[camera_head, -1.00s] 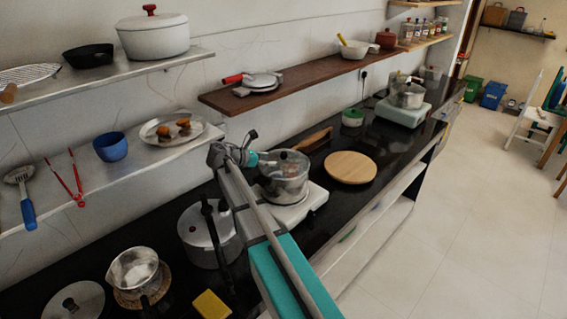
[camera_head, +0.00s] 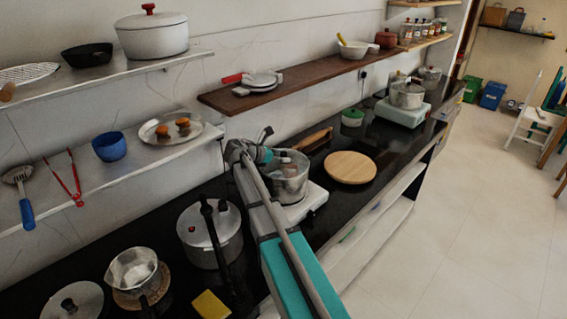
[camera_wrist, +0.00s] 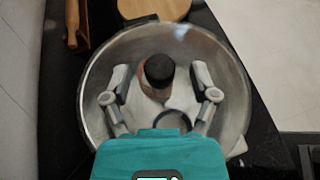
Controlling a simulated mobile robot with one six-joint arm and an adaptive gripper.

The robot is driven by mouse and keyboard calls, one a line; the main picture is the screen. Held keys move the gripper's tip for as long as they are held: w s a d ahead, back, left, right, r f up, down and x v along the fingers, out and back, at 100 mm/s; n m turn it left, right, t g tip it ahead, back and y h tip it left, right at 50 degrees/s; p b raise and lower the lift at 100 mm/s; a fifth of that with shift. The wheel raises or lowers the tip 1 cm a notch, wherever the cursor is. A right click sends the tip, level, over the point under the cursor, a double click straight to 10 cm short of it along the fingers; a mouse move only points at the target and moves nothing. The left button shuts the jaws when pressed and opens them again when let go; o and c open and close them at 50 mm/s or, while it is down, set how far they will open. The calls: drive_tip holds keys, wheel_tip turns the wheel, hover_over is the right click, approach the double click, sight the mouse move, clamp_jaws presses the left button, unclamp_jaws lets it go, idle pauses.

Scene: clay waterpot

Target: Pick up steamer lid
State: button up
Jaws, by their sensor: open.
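The steamer lid (camera_wrist: 213,52) appears as a round, shiny metal surface on the steel pot (camera_head: 288,187). A dark knob (camera_wrist: 160,70) stands near its middle in the wrist view. My gripper (camera_wrist: 160,78) is open, with one finger on each side of the knob and gaps between them. I cannot tell the fingers' height above the lid. In the head view my gripper (camera_head: 272,155) is over the pot and hides part of its top.
The pot stands on a white stove (camera_head: 312,203). A round wooden board (camera_head: 350,167) lies right of it, and a wooden handle-like piece (camera_head: 313,138) behind. A large pressure pot (camera_head: 210,235) stands to the left. A wooden shelf (camera_head: 300,77) is above.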

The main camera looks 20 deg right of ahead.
clamp_jaws()
idle(0.3)
drive_tip(key=shift+r, duration=0.15)
idle(0.3)
